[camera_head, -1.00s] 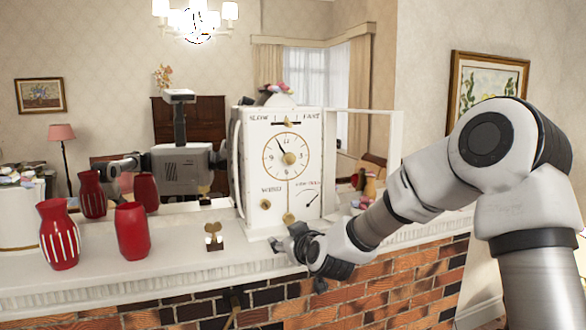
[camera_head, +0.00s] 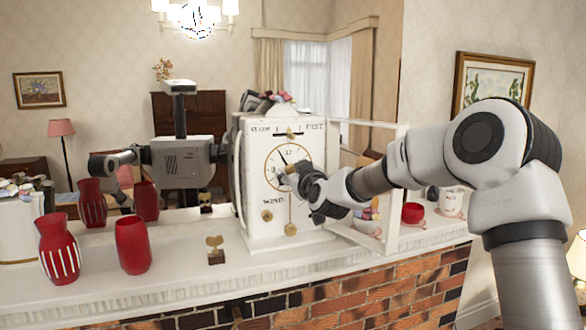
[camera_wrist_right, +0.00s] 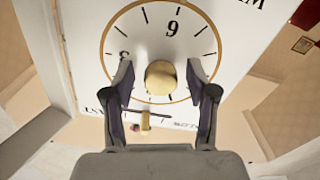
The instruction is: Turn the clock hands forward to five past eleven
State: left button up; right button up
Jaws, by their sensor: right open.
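The white clock (camera_head: 254,200) stands on the mantel, its round dial ringed in gold. One dark hand (camera_head: 283,158) shows in the head view, pointing up and left towards eleven; the other hand cannot be made out. My right gripper (camera_head: 291,178) is in front of the dial and covers its lower right part. In the right wrist view the dial appears upside down. There the open gripper (camera_wrist_right: 160,76) has one finger on each side of the gold centre knob (camera_wrist_right: 161,77), with visible gaps; contact is not clear. My left gripper is out of view.
Red vases (camera_head: 132,245) stand further left. A red cup (camera_head: 412,213) and a white cup (camera_head: 452,203) are at the right. A mirror behind reflects the room and my body.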

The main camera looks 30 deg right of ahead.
jog(key=shift+s, duration=0.15)
jog(key=shift+c, duration=0.4)
jog(key=shift+a+r, duration=0.1)
grip_shut()
jog(key=m+b, duration=0.5)
jog(key=shift+m, duration=0.3)
jog(key=shift+c, duration=0.4)
grip_release()
jog(key=shift+o, duration=0.8)
jog(key=shift+w, duration=0.2)
jog(key=shift+s, duration=0.15)
